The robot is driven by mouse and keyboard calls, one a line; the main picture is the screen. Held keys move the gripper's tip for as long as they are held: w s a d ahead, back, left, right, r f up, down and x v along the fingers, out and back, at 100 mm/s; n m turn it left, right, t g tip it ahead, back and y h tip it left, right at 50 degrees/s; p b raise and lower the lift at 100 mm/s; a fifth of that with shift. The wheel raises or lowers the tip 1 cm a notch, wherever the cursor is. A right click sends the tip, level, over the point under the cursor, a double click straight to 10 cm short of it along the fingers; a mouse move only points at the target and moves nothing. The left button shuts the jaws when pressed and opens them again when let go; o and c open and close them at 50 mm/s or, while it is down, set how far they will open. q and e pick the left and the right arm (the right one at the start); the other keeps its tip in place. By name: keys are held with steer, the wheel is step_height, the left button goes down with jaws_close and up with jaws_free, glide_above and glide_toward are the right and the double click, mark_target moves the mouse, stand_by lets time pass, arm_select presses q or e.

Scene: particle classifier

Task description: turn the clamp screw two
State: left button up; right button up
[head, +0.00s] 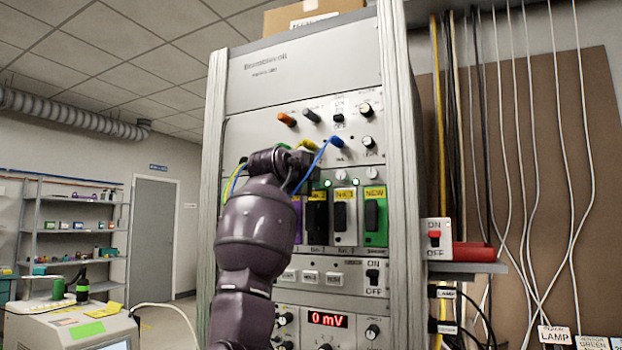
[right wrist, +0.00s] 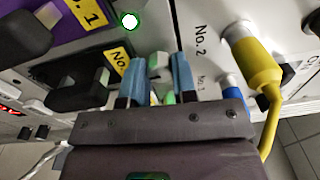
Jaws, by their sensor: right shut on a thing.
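In the right wrist view my right gripper (right wrist: 160,75) has its two blue-padded fingers closed on a small grey clamp screw (right wrist: 159,64). The screw sits on the panel at the end of the black module (right wrist: 85,92), whose yellow label reads "No." with the digit hidden. The purple No. 1 module (right wrist: 50,20) is beside it. In the head view my right arm rises in front of the rack, and its gripper (head: 300,165) is at the top of the black module (head: 317,222). The fingertips and the held screw are hidden there. My left gripper is not in view.
A yellow plug (right wrist: 255,65) with its cable is close to the right of the gripper. A blue plug (head: 336,141) and its cable hang just above. A white module (head: 345,230) and green NEW module (head: 375,218) stand to the right.

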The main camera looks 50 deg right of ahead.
steer(key=o, duration=0.9)
steer(key=shift+a, duration=0.1)
steer(key=shift+p+v, duration=0.3)
steer(key=shift+v, duration=5.05)
